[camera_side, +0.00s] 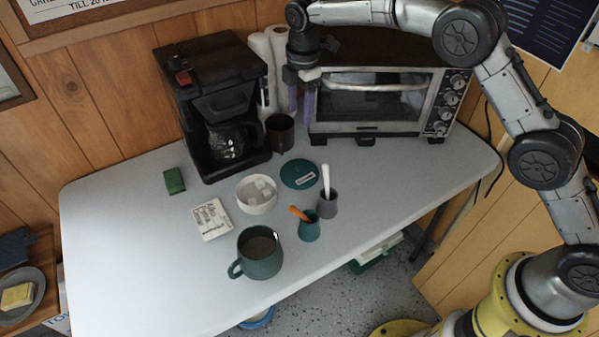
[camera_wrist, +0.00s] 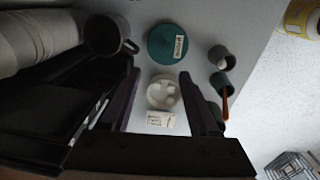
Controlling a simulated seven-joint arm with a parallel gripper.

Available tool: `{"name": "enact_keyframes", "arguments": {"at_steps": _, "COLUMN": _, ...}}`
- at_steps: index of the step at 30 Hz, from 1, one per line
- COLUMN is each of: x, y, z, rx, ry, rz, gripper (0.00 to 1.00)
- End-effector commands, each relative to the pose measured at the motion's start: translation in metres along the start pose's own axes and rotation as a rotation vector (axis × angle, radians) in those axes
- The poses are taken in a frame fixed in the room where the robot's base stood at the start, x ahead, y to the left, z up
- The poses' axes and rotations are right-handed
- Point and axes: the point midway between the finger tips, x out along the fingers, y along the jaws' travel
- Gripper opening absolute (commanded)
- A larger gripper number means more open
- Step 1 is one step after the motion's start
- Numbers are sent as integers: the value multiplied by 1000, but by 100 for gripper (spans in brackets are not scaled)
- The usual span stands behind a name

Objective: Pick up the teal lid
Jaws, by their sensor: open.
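The teal lid (camera_side: 299,174) is a round, flat disc with a pale label. It lies on the white table, behind the small cups and right of the white bowl. In the wrist view the teal lid (camera_wrist: 167,44) shows beyond the fingertips, slightly above the gap between them. My gripper (camera_side: 301,100) hangs above the table in front of the toaster oven, higher than the lid and apart from it. In the wrist view my gripper (camera_wrist: 160,100) is open, with nothing between its fingers.
A dark mug (camera_side: 280,132) stands close behind the lid. A white bowl of cubes (camera_side: 257,205), a grey cup with a white handle (camera_side: 327,206) and a teal cup with an orange handle (camera_side: 309,230) surround it. A coffee maker (camera_side: 190,85) and toaster oven (camera_side: 370,128) stand behind.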

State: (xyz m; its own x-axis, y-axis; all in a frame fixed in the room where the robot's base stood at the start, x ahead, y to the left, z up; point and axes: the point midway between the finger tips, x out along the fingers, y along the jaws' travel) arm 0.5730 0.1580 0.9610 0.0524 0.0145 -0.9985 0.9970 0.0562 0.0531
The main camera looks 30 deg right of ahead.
Motion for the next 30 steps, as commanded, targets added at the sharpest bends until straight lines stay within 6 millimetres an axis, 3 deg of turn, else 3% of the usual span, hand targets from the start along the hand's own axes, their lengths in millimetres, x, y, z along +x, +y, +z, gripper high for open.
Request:
{"name": "enact_keyframes", "arguments": {"at_steps": 1, "x": 16, "y": -3, "z": -3, "rx": -6, "ry": -5, "rz": -26, "gripper": 61}}
{"name": "enact_keyframes", "arguments": {"at_steps": 3, "x": 28, "y": -6, "z": -6, "rx": -11, "ry": -10, "rz": -46, "gripper": 61}}
{"name": "enact_keyframes", "arguments": {"at_steps": 8, "x": 47, "y": -10, "z": -10, "rx": -19, "ry": -12, "rz": -57, "gripper": 61}}
{"name": "enact_keyframes", "arguments": {"at_steps": 15, "x": 92, "y": -13, "z": -8, "rx": -17, "ry": -12, "rz": -58, "gripper": 61}}
{"name": "enact_keyframes", "arguments": {"at_steps": 30, "x": 144, "y": -17, "z": -6, "rx": -16, "ry": -12, "rz": -57, "gripper": 61}}
